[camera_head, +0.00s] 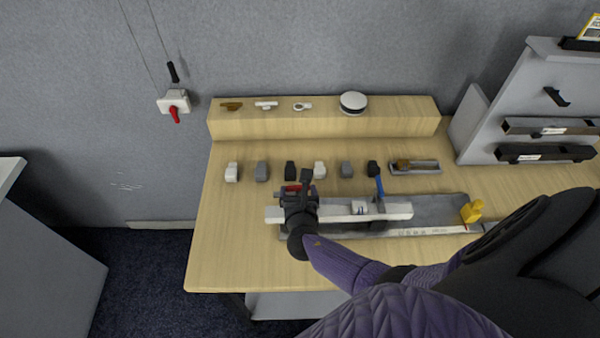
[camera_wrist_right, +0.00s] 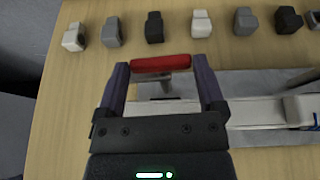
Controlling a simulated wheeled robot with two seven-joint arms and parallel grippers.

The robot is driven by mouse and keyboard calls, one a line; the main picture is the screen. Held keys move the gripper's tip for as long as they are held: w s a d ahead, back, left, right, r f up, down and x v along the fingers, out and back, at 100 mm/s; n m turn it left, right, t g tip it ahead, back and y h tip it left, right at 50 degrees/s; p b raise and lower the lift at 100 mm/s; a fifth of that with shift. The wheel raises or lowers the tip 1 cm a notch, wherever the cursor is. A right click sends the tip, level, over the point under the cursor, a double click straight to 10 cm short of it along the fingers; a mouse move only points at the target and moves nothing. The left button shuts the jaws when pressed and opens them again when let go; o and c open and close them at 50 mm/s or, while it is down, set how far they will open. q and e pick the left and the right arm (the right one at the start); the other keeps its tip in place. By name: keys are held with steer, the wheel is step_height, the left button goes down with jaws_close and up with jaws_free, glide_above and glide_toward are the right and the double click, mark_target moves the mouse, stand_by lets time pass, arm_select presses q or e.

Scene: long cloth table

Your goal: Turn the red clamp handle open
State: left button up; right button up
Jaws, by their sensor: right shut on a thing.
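The red clamp handle (camera_wrist_right: 160,63) lies crosswise between the two fingers of my right gripper (camera_wrist_right: 163,75) in the right wrist view. The fingers touch or nearly touch its two ends, and the gripper is shut on it. In the head view only a bit of the red handle (camera_head: 292,187) shows beside my right gripper (camera_head: 306,180), which hides most of the clamp. The handle sits at the left end of a white bar (camera_head: 340,209) on a grey base plate (camera_head: 440,206). My left gripper is not in view.
A row of several small blocks (camera_head: 262,171) stands behind the clamp. A blue lever (camera_head: 380,187) and a yellow piece (camera_head: 472,211) are to the right. A wooden shelf (camera_head: 320,124) runs along the back. The table's front left (camera_head: 235,250) is clear.

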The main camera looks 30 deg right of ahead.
steer(key=shift+m+h, duration=0.3)
steer(key=shift+h, duration=0.1)
steer(key=o, duration=1)
steer(key=shift+c, duration=0.2)
steer(key=p+v, duration=0.3)
steer(key=v, duration=0.6)
steer(key=shift+s+a+r, duration=0.2)
steer(key=shift+a+r, duration=0.1)
